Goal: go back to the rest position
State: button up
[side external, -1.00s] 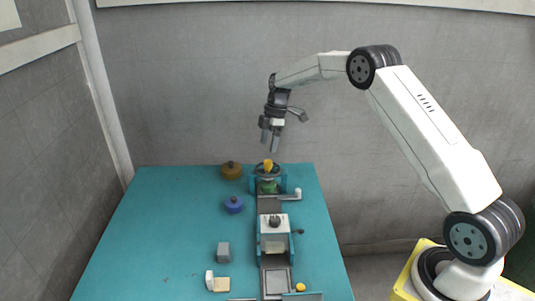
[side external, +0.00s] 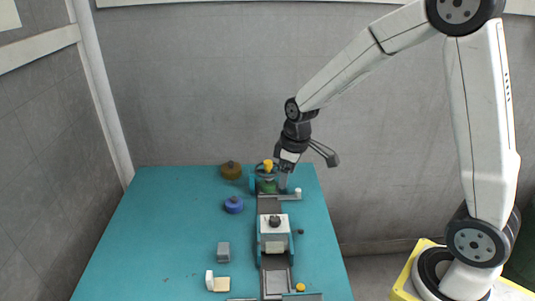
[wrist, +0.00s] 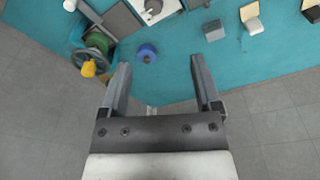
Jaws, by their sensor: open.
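My gripper (side external: 283,181) hangs at the far end of the teal table in the side view, beside the handwheel and in front of the grey wall. In the wrist view my gripper (wrist: 161,66) is open, with its two grey fingers wide apart and nothing held between them. The dark handwheel with a yellow knob (side external: 268,165) and green part (side external: 268,186) stands at the far end of the track. The wrist view shows the yellow knob (wrist: 89,69) left of the fingers. I cannot tell how far the fingers are from the wheel.
A white block unit (side external: 273,232) sits on the track. A grey block (side external: 223,252) and a cream piece (side external: 218,283) lie nearer. The table's left side (side external: 150,240) is clear.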

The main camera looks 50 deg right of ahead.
jog(key=s+a+m, duration=0.1)
jog(key=s+m, duration=0.1)
jog(key=s, duration=0.4)
jog(key=s+a+f+m+t, duration=0.1)
jog(key=s+a+m, duration=0.1)
jog(key=s, duration=0.4)
jog(key=shift+a+f, duration=0.2)
jog(key=shift+f, duration=0.05)
